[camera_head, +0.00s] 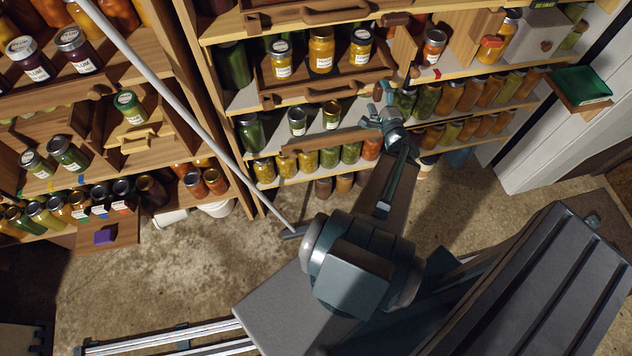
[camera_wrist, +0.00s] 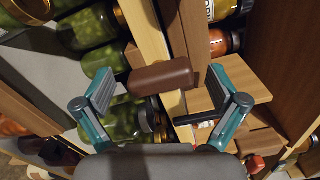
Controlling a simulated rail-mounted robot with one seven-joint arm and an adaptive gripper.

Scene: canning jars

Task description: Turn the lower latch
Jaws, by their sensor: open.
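A brown, rounded latch (camera_wrist: 160,77) lies crosswise over a pale wooden edge in the wrist view. My gripper (camera_wrist: 163,88) is open, with one finger off each end of the latch. I see a gap on the left side; on the right the latch end comes close to the finger, and contact is unclear. In the head view my gripper (camera_head: 383,102) is at the middle shelves, and a small brown latch (camera_head: 414,70) shows just above and right of it. Another brown latch, the upper one (camera_head: 395,19), sits higher on the same cabinet.
Green jars (camera_wrist: 72,73) stand close to the left finger. A small wooden panel (camera_wrist: 245,85) and more jars are behind the right finger. A long grey rod (camera_head: 170,100) leans across the left shelves. The concrete floor (camera_head: 180,265) at front left is clear.

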